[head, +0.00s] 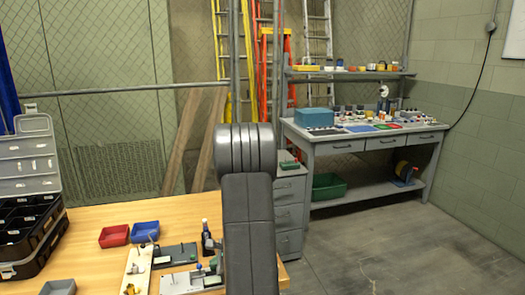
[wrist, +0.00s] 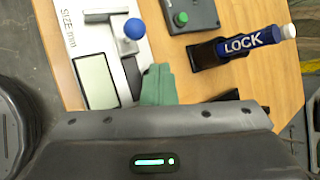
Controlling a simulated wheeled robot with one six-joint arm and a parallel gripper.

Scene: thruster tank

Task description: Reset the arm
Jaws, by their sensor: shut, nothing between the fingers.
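My arm (head: 249,215) stands folded in the middle of the head view, with its dark grey link upright in front of the wooden workbench (head: 90,225). My gripper (wrist: 160,122) shows as a dark body across the bottom of the wrist view, with a small green light below it. It is shut and holds nothing. It faces the bench from above, over a pale gauge (wrist: 148,80) with a display and a blue knob. The fingertips do not show clearly, and the arm hides the gripper in the head view.
Red (head: 114,236) and blue (head: 145,231) bins and an open black case (head: 60,232) are at left. Clear floor lies at right, before a grey bench (head: 365,138).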

